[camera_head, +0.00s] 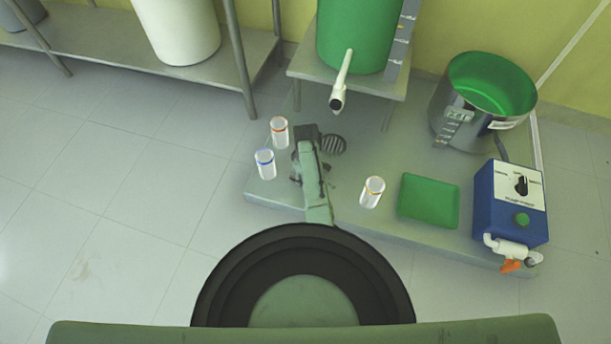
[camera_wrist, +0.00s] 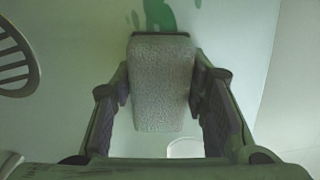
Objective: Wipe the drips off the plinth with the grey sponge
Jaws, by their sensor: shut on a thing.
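The grey sponge (camera_wrist: 162,88) is clamped between the two fingers of my gripper (camera_wrist: 160,100) in the wrist view. Green drips (camera_wrist: 160,14) lie on the pale plinth surface (camera_wrist: 90,60) just beyond the sponge's far end, and a smaller green spot (camera_wrist: 198,3) shows at the top edge. I cannot tell whether the sponge touches the plinth. In the head view my gripper (camera_head: 306,134) is over the left part of the plinth (camera_head: 400,148). My arm and gripper hide the sponge and drips there.
A slotted drain (camera_head: 333,146) is right of my gripper. Red-banded (camera_head: 279,132) and blue-banded (camera_head: 265,163) jars stand close on its left. A yellow-banded jar (camera_head: 372,192), green tray (camera_head: 428,201), blue control box (camera_head: 511,205) and steel pot (camera_head: 483,105) stand right. A spout (camera_head: 340,85) overhangs behind.

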